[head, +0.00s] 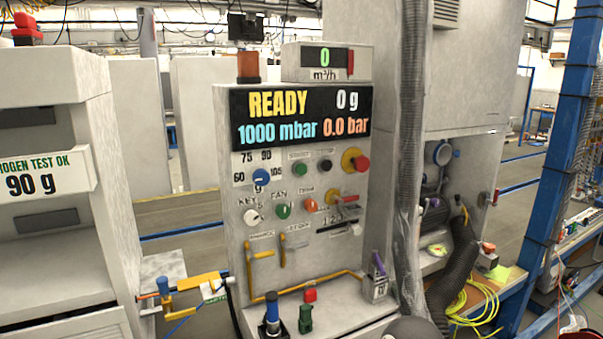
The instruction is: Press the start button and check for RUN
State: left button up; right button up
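The charging station panel (232,205) stands upright in the middle of the head view. Its display (299,117) reads READY, 0 g, 1000 mbar and 0.0 bar; RUN does not show on it. A green button (300,166) sits below the display under a small label too blurred to read for certain. A black button (325,164) is just to its right. A red mushroom knob on a yellow base (358,162) is farther right. Lower down are a blue dial (261,177), a green fan knob (283,211) and a white key knob (253,217). Neither gripper shows.
A flow meter (325,63) reading 0 and an orange beacon (248,67) top the panel. A grey hose (409,150) hangs along its right side. A yellow pipe (310,283) and hand tools (272,314) are low in front.

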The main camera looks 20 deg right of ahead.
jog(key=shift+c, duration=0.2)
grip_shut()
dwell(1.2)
